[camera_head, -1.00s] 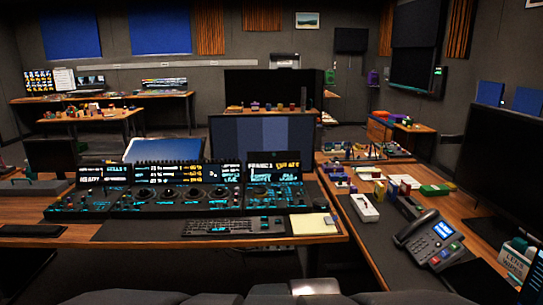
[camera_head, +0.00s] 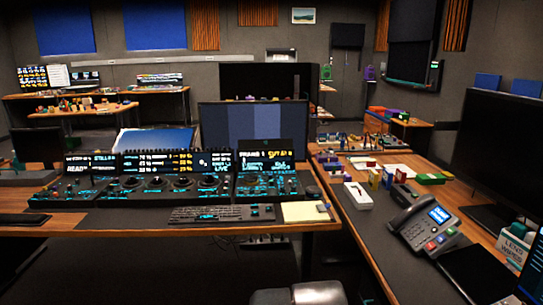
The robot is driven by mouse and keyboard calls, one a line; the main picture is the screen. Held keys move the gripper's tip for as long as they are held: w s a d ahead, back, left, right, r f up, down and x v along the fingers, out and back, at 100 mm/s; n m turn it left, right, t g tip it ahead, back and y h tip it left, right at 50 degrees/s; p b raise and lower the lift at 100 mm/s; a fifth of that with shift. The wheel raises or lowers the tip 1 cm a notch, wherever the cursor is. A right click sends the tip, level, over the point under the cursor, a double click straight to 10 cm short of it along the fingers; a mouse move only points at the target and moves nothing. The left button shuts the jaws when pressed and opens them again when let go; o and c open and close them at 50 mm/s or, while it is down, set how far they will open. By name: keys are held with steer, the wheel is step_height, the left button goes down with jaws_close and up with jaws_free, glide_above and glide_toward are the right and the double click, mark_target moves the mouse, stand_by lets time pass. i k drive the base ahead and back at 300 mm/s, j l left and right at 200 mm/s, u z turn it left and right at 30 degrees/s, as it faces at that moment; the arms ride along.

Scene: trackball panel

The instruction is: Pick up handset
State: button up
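The handset (camera_head: 411,212) is dark and lies in its cradle along the left side of a desk phone (camera_head: 438,216). The phone has a lit blue screen and colored keys, and it stands on the right-hand desk in the head view. My gripper is not in view. Only a grey and silver part, probably of my own arm, shows at the bottom edge, well below and left of the phone. Nothing is seen touching the handset.
A black tablet-like slab (camera_head: 480,273) lies in front of the phone. A large dark monitor (camera_head: 508,165) and a wipes box (camera_head: 513,243) stand to its right. A white box (camera_head: 357,195) lies to its left. The trackball panel (camera_head: 165,187) and keyboard (camera_head: 221,213) fill the front desk.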

mark_target(423, 201)
steer(key=i+z, duration=0.45)
steer(key=i, duration=0.25)
steer(key=i+j+z, duration=0.2)
steer(key=i+z, duration=0.2)
steer(key=i, duration=0.35)
